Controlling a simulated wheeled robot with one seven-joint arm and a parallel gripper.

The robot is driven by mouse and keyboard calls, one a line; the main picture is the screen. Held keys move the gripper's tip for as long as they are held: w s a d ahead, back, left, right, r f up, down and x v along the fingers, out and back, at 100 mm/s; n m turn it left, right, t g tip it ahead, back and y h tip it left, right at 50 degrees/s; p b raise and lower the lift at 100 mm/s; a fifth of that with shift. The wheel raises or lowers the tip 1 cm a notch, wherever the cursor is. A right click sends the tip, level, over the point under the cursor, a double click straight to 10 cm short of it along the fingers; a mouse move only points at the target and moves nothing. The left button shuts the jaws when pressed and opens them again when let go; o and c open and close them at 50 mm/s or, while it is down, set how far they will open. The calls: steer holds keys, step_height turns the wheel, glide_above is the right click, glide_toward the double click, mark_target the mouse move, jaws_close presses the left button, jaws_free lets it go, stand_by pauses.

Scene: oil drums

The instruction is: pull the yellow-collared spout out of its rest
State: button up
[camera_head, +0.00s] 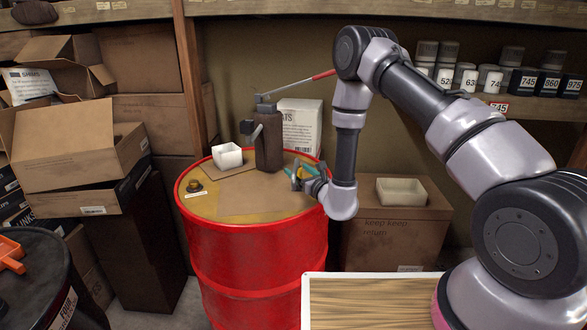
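A small yellow patch (303,172) shows at my gripper (300,177), over the right part of the red drum's top. It may be the spout's yellow collar, but it is too small to be sure. The teal fingers and wrist cover much of this spot, so the rest and the spout's body cannot be made out. Whether the fingers are open or closed on something is not clear. The red drum (262,262) stands upright, with a brown board (247,201) on its top.
A dark brown can with a pump lever (268,147) stands left of my gripper, its red handle rising right. A white tub (227,156) and a brass cap (195,186) are on the drum. A white box (300,125) stands behind. Cartons (75,150) crowd the left.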

steer(key=shift+x, duration=2.1)
steer(key=shift+c, duration=0.2)
jaws_close()
